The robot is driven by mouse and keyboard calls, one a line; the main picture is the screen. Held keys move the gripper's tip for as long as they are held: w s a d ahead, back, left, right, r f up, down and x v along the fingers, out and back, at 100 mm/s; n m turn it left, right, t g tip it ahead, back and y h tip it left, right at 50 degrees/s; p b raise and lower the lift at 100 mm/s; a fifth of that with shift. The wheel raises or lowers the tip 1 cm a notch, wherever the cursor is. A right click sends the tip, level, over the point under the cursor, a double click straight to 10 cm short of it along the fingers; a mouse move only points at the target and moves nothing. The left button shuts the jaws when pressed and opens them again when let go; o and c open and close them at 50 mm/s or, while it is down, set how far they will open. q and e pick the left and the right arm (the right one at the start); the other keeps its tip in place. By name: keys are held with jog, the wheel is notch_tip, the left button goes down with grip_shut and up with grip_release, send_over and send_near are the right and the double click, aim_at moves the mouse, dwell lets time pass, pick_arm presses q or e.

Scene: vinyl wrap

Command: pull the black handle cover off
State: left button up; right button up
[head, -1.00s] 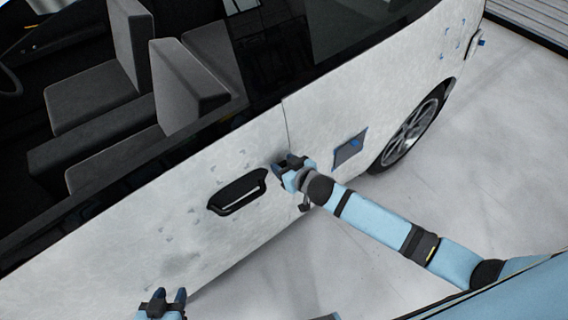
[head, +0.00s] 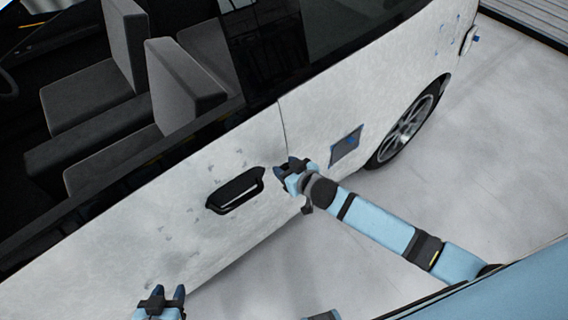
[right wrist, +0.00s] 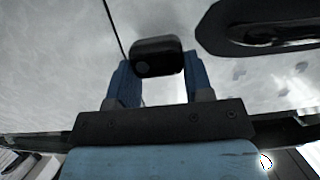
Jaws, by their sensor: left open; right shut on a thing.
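The black door handle (head: 236,190) sits on the pale car door, and it also shows at the upper right of the right wrist view (right wrist: 262,32). A small black block, seemingly the black handle cover (right wrist: 157,58), is between the fingers of my right gripper (right wrist: 158,82), which is shut on it. The block is apart from the handle, to its left in the right wrist view; whether it touches the door I cannot tell. In the head view my right gripper (head: 290,165) is just right of the handle. My left gripper (head: 162,293) is open and empty, low at the left.
The car door (head: 200,235) has scattered dark smudges. A grey square patch (head: 346,148) with blue on it lies right of my right gripper, near the rear wheel (head: 408,130). The pale floor (head: 490,170) beside the car is clear.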

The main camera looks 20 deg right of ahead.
jog(key=shift+s+f+p+v, duration=0.15)
jog(key=shift+p+v, duration=0.25)
jog(key=shift+v, duration=0.5)
jog(key=shift+f+p+v, duration=0.25)
jog(key=shift+p+v, duration=0.1)
jog(key=shift+v, duration=0.6)
jog(key=shift+s+f+p+v, duration=0.15)
jog(key=shift+p+v, duration=0.25)
jog(key=shift+v, duration=0.5)
jog(key=shift+w, duration=0.1)
jog(key=s+d+r+m+h, duration=0.1)
jog(key=d+r+m+h, duration=0.1)
jog(key=r, duration=0.8)
jog(key=d+r+m+t+h, duration=0.1)
jog(key=d+r+m+h, duration=0.1)
jog(key=r, duration=0.8)
jog(key=shift+s+d+r+h, duration=0.3)
jog(key=shift+s+d, duration=0.1)
jog(key=shift+d, duration=0.25)
